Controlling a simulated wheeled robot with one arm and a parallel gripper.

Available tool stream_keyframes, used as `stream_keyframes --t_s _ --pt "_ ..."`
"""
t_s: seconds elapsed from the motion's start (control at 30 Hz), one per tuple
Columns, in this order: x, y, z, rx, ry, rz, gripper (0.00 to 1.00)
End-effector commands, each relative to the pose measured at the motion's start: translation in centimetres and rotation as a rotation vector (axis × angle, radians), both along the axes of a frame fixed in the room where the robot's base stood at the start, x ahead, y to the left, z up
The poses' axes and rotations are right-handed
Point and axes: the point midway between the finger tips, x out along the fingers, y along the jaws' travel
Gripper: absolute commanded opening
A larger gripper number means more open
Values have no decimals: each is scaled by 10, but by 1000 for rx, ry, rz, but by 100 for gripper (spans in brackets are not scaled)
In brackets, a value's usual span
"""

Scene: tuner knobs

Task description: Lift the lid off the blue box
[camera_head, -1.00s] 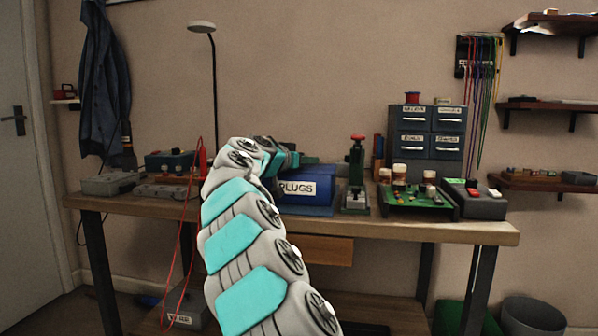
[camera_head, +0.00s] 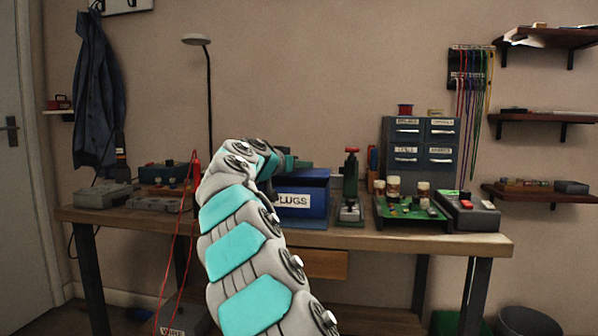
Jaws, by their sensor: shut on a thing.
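The blue box (camera_head: 317,202) stands on the workbench with a white label on its front that reads in part "LUGS". Its dark blue lid (camera_head: 312,173) is at the top of the box. I cannot tell if there is a gap between lid and box. My gripper (camera_head: 298,163) is at the lid's upper left side, shut on the lid. Its fingertips and the part of the lid they hold are too small and dark to make out. My arm covers the left end of the box.
A green press with a red knob (camera_head: 351,150) stands close to the right of the box. Further right are a green circuit board (camera_head: 405,212), a drawer cabinet (camera_head: 420,145) and a grey switch box (camera_head: 467,213). Red leads (camera_head: 190,215) hang left of my arm.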

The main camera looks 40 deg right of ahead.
Motion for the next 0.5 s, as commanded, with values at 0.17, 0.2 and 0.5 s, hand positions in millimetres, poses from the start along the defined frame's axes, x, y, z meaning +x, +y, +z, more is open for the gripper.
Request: stream_keyframes --t_s 0.17,0.2,0.5 --pt "1 1 14 0 -5 4 0" --pt "-1 2 15 -1 -5 2 0" --pt "-11 16 16 -4 -1 0 0"
